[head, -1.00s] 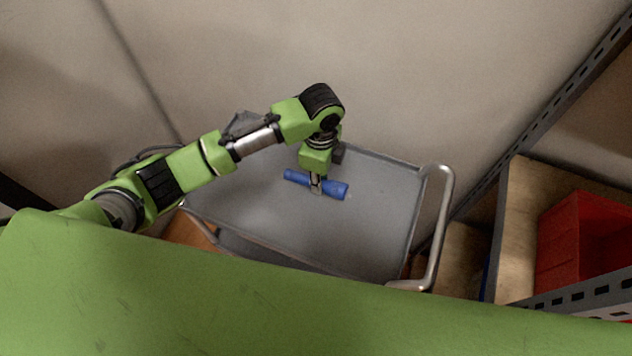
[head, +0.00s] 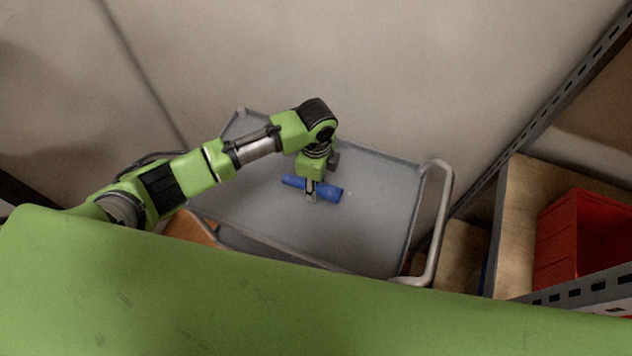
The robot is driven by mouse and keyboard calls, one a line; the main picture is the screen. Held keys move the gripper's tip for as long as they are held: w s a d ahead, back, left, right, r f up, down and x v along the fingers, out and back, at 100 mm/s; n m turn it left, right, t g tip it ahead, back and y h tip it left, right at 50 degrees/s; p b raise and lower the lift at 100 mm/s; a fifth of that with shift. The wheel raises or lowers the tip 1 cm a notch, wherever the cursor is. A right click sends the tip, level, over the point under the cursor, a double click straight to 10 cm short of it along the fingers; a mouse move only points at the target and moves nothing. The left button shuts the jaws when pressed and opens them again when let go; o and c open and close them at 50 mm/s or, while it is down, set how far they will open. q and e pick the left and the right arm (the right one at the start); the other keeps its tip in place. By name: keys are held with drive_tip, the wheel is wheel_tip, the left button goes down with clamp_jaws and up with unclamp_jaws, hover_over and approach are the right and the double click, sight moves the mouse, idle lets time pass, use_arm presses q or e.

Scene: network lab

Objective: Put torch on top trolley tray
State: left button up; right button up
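The blue torch (head: 328,192) is in the head view, over the grey top trolley tray (head: 375,220). My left gripper (head: 311,197) points down with its fingers around the middle of the torch and looks shut on it. The torch lies roughly level, its thicker end to the right. I cannot tell whether the torch touches the tray or is held a little above it. My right gripper is not in view.
The trolley's metal handle (head: 445,215) rises at the tray's right end. A shelf rack with a red bin (head: 580,240) stands to the right. A wall (head: 430,70) is behind the trolley. The rest of the tray is bare.

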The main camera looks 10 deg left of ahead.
use_arm(q)
wheel_tip(320, 180, up, 12)
drive_tip(key=b, duration=0.1)
drive_tip(key=shift+r, duration=0.2)
idle(0.3)
